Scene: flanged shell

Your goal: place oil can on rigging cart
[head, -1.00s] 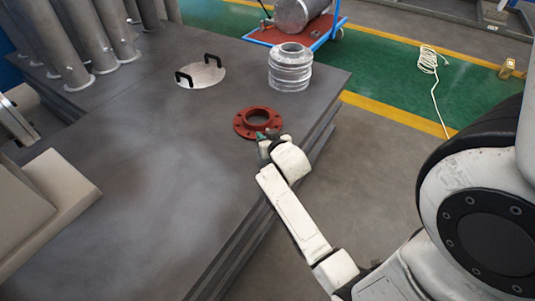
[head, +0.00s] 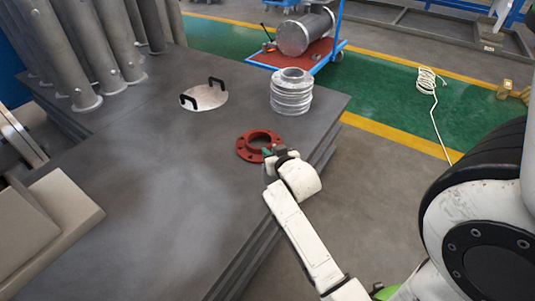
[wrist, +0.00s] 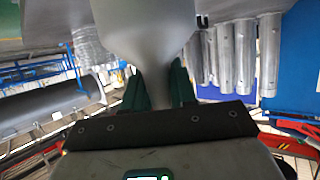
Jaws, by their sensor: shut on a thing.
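In the wrist view my gripper (wrist: 160,88) has its green fingers closed on both sides of a smooth grey thing (wrist: 150,40) that narrows between them, apparently the oil can. In the head view my gripper (head: 272,153) is small, at the table's right edge beside a red flange; the held can can hardly be made out there. The rigging cart (head: 270,58) has a red deck and blue frame. It stands on the green floor beyond the table, with a grey cylinder (head: 305,33) lying on it.
The dark plate table (head: 170,180) carries the red flange (head: 247,155), a ribbed metal bellows (head: 291,95), a round plate with black handles (head: 207,97) and several upright pipes (head: 62,60). A white cable (head: 430,80) lies on the floor at right.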

